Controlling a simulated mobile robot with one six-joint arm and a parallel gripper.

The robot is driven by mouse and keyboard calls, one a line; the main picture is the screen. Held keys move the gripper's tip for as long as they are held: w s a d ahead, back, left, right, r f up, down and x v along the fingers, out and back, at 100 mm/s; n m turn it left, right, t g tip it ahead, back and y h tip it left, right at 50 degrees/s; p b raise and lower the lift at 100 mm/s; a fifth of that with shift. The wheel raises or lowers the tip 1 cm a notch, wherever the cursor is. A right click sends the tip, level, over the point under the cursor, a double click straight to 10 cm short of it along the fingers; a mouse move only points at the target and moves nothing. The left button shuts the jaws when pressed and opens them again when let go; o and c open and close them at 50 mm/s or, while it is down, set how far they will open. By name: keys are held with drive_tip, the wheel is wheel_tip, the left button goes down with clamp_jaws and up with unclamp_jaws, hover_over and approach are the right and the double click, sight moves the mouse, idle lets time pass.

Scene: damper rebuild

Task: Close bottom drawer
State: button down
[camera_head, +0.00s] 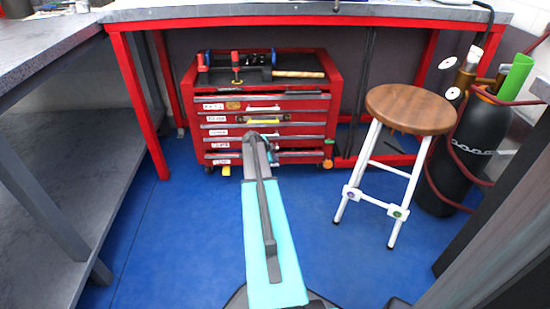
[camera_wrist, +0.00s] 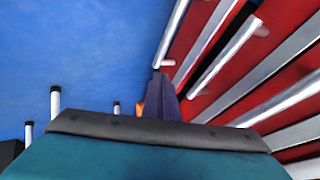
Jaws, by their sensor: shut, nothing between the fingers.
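The red tool chest (camera_head: 268,110) stands under the bench, with several drawers stacked in its front. Its bottom drawer (camera_head: 295,156) is low on the front, partly hidden behind my arm. My gripper (camera_head: 270,146) is in front of the lower drawers. In the wrist view my gripper (camera_wrist: 162,95) is shut and empty, its fingers beside the red drawer fronts and their metal handles (camera_wrist: 228,55). A dark gap (camera_wrist: 212,40) shows between two drawer fronts there. I cannot tell exactly how far the bottom drawer stands out, or whether my fingers touch it.
A wooden-topped stool (camera_head: 410,110) with white legs stands right of the chest. A dark gas cylinder (camera_head: 478,140) stands behind it. The red bench frame (camera_head: 135,100) has a leg left of the chest. Blue floor (camera_head: 185,225) is clear on both sides of my arm.

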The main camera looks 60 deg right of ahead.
drive_tip(key=p+v, duration=0.4)
drive_tip(key=v, duration=0.6)
drive_tip(key=shift+s, duration=0.15)
drive_tip(key=shift+a, duration=0.15)
